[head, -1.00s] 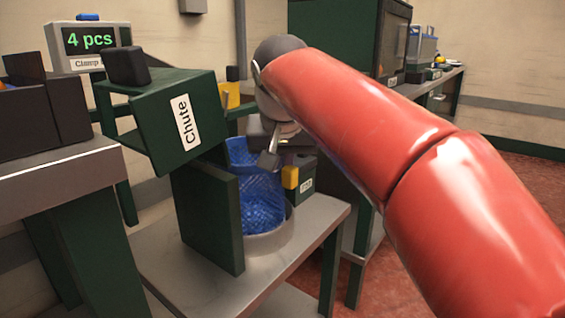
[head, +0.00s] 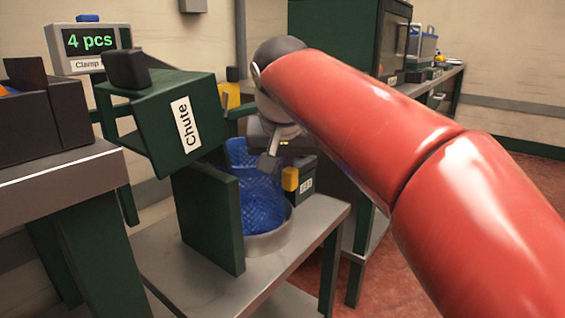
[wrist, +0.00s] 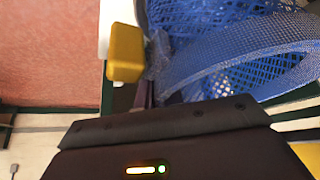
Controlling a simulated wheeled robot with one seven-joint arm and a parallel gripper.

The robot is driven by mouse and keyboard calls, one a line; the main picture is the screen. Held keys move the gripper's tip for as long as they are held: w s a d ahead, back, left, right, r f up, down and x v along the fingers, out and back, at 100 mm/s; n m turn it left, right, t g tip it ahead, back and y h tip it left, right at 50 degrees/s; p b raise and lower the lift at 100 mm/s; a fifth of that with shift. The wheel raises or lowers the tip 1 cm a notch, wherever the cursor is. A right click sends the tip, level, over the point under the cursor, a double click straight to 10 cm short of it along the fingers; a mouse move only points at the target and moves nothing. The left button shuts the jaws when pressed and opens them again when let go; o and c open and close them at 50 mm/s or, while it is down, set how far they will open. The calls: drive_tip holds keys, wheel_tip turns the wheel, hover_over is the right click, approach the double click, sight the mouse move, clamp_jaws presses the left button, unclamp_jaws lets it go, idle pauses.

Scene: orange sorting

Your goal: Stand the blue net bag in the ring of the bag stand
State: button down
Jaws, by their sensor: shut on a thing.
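The blue net bag (head: 262,202) stands roughly upright below the chute (head: 165,122), its lower end inside the grey ring (head: 272,243) of the bag stand. Part of the bag is hidden behind the green upright panel. My gripper (head: 268,164) is at the bag's upper edge, shut on the bag; its fingers are partly hidden by my wrist. In the wrist view, the bag's netting (wrist: 190,25) and its woven blue band (wrist: 245,55) lie right in front of my gripper; the exact grip point is unclear.
A green panel (head: 212,220) stands just left of the bag. A yellow block (head: 290,178) on a dark labelled box sits close right of it, also near in the wrist view (wrist: 125,52). The grey tabletop (head: 310,222) is clear at the right front.

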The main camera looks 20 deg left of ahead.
drive_tip(key=c, duration=1.5)
unclamp_jaws()
drive_tip(key=shift+o, duration=0.2)
wheel_tip(320, 180, up, 9)
drive_tip(key=p, duration=0.9)
